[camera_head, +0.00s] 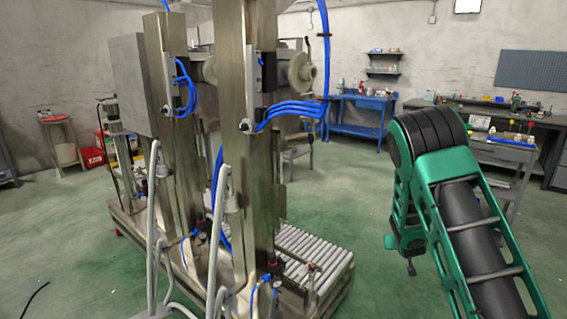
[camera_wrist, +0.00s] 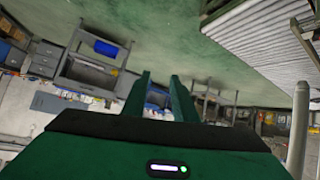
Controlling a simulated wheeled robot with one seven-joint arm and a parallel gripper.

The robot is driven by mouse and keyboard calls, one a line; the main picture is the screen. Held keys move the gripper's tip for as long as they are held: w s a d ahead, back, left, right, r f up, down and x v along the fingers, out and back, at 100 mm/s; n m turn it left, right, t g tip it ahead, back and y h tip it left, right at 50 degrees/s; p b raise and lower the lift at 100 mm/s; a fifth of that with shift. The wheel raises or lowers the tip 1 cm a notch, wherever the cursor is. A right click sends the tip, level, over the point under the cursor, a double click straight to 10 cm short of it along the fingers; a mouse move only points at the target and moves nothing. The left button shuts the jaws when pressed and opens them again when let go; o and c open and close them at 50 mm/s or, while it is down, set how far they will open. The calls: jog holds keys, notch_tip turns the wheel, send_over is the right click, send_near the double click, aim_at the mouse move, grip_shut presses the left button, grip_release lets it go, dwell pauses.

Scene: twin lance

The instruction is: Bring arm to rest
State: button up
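My arm, green and black, is raised and bent at the right of the head view. My gripper shows in the wrist view (camera_wrist: 162,95) as two green fingers standing apart with a gap between them. It is open, and nothing is between the fingers. In the head view the gripper's fingers cannot be made out clearly. The twin lance machine (camera_head: 240,130), with tall metal columns and blue hoses, stands left of my arm and apart from it.
A roller conveyor (camera_head: 310,258) lies at the foot of the machine; rollers also show in the wrist view (camera_wrist: 270,45). A blue workbench (camera_head: 357,130) stands at the back wall, and a grey bench (camera_head: 500,152) behind my arm. Green floor (camera_head: 375,200) is clear between.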

jog(key=s+d+r+m+g, duration=0.15)
jog(key=s+r, duration=0.25)
jog(key=s, duration=0.4)
jog(key=s+d+r+m+g, duration=0.1)
jog(key=s+d+r+g, duration=0.2)
jog(key=s, duration=0.4)
jog(key=s+d+r+m+g, duration=0.1)
jog(key=s+d+r, duration=0.1)
jog(key=s+r, duration=0.5)
jog(key=s+a+r+g+y, duration=0.1)
jog(key=s+a, duration=0.2)
jog(key=s, duration=0.7)
jog(key=s+a+r+g+y, duration=0.2)
jog(key=s, duration=0.9)
jog(key=s+a+r+g+y, duration=0.1)
jog(key=s+a+r, duration=0.1)
jog(key=s, duration=0.9)
jog(key=shift+a+r+g, duration=0.2)
jog(key=shift+a+g, duration=0.15)
jog(key=shift+a, duration=0.5)
